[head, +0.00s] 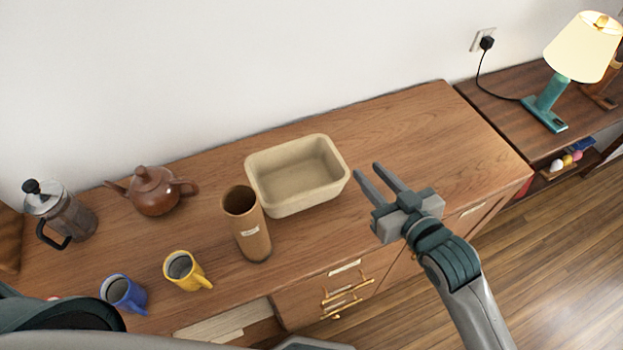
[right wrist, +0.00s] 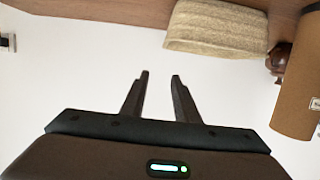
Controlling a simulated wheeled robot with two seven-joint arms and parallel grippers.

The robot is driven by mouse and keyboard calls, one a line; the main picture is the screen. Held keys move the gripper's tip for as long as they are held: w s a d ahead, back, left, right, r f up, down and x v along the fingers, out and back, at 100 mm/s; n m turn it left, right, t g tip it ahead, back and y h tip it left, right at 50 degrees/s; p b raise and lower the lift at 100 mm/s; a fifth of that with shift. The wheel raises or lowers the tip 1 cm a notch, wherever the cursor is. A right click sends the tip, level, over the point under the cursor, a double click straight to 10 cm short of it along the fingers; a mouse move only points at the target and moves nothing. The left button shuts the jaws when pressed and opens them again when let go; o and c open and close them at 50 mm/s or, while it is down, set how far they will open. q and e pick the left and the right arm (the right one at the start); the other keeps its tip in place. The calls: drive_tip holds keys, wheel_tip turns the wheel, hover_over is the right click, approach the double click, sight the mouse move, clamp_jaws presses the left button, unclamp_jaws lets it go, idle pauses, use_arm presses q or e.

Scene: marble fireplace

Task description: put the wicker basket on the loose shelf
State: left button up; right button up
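The wicker basket (head: 268,193) is a cream, rounded rectangular tub standing upright and empty on the wooden cabinet top. It also shows at the top of the right wrist view (right wrist: 215,32), which is upside down. My right gripper (head: 369,167) is open and empty, just right of the basket and apart from it. Its two fingers show spread in the right wrist view (right wrist: 160,75). A pale board (head: 225,322) shows low at the cabinet front; I cannot tell whether it is the loose shelf. My left gripper is not in view.
A tall brown cylinder (head: 250,235) stands close in front of the basket. A teapot (head: 155,192), a French press (head: 65,215), a yellow mug (head: 183,270) and a blue mug (head: 120,292) stand left. The cabinet top (head: 440,140) is clear right of the basket. A lamp (head: 560,75) stands beyond.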

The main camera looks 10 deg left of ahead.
sight(341, 175)
drive_tip(key=s+f, duration=0.1)
drive_tip(key=s+f+m+g, duration=0.1)
drive_tip(key=f, duration=0.1)
drive_tip(key=shift+s, duration=0.15)
drive_tip(key=p+x, duration=0.3)
drive_tip(key=x, duration=0.8)
drive_tip(key=shift+f, duration=0.25)
drive_tip(key=shift+w+a+f, duration=0.25)
drive_tip(key=shift+w+f, duration=0.05)
drive_tip(key=shift+w, duration=0.1)
